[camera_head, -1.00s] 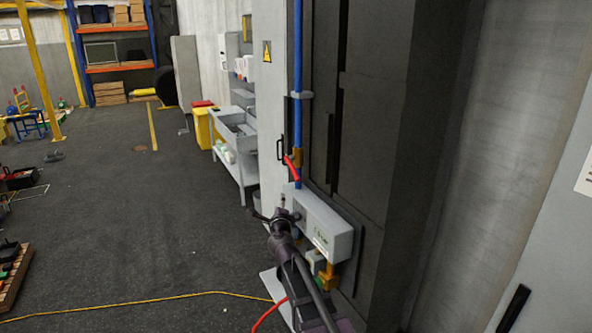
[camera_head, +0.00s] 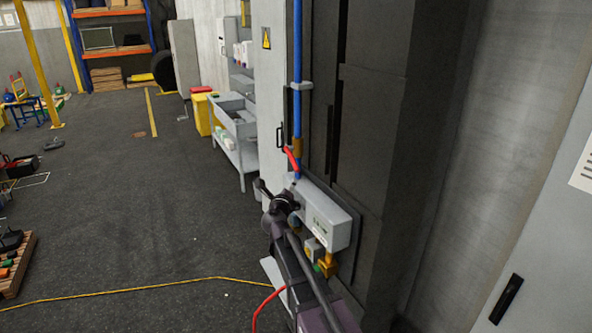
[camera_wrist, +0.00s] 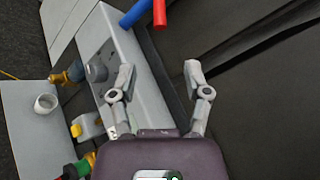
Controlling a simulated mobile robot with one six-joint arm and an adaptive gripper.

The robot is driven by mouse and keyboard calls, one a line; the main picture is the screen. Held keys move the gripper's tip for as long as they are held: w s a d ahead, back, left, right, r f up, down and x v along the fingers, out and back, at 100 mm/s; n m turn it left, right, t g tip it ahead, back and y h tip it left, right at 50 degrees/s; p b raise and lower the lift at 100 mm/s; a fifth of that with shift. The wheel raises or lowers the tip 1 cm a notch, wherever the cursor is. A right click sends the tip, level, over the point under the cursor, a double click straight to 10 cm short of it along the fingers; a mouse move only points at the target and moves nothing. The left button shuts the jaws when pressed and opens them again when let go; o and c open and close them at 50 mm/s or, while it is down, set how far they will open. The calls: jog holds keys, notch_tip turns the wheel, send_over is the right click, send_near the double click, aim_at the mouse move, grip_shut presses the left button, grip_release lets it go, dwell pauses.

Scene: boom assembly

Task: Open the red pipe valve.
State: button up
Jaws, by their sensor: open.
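The red valve handle (camera_head: 291,158) sits on the blue vertical pipe (camera_head: 297,60), beside a brass valve body (camera_head: 297,146), above the grey box. In the wrist view the red handle (camera_wrist: 159,12) shows at the top edge, next to the blue pipe end (camera_wrist: 136,12). My gripper (camera_wrist: 158,72) is open and empty, its two fingers spread below the handle in the picture. In the head view my wrist and arm hide part of the gripper in front of the grey box.
The grey wall box (camera_head: 322,215) stands close to my arm, with yellow fittings (camera_head: 328,266) under it. A grey cabinet with a handle (camera_head: 505,299) is at the right. A grey cart (camera_head: 236,133) stands behind.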

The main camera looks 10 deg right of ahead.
aim_at(296, 170)
jog(key=x, duration=1.3)
jog(key=shift+w, duration=0.2)
grip_shut()
